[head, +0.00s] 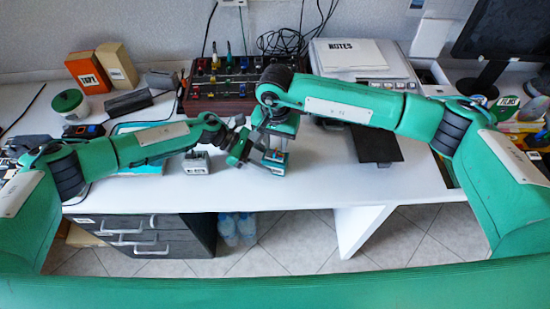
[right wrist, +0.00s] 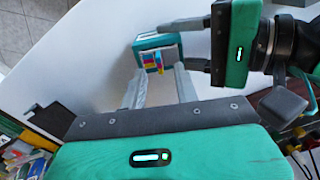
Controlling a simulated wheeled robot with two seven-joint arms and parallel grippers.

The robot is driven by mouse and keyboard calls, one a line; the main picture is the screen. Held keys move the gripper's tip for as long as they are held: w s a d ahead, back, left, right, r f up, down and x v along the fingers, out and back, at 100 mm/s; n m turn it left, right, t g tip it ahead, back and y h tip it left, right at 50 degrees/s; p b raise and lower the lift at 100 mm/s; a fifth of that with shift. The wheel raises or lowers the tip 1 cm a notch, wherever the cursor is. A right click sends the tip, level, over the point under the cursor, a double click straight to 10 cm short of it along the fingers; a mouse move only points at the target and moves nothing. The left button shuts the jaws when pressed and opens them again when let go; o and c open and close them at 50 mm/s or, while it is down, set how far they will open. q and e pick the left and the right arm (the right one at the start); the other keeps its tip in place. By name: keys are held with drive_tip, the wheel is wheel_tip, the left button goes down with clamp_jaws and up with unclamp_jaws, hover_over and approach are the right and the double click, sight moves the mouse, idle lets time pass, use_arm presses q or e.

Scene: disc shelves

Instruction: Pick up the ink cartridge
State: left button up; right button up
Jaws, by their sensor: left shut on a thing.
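The ink cartridge (right wrist: 147,43) is a small teal and white box with cyan, magenta and yellow marks. In the head view it (head: 277,168) shows low at the middle of the desk, partly hidden by my grippers. My left gripper (right wrist: 176,47) reaches it from the side, its two fingers shut on it. In the head view the left gripper (head: 258,153) points right. My right gripper (right wrist: 158,88) is open and empty, its fingertips pointing at the cartridge. In the head view the right gripper (head: 279,144) points down just above the cartridge.
A small grey labelled box (head: 195,164) stands left of the cartridge. A mixer (head: 222,88) with coloured knobs is behind. A dark flat pad (head: 376,146) lies to the right. The white desk front (head: 330,190) is clear.

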wheel_tip(320, 180, down, 2)
drive_tip(key=shift+f, duration=0.1)
clamp_jaws()
wheel_tip(320, 180, up, 10)
idle(0.7)
use_arm(q)
drive_tip(key=o, duration=0.8)
drive_tip(key=shift+o, duration=0.2)
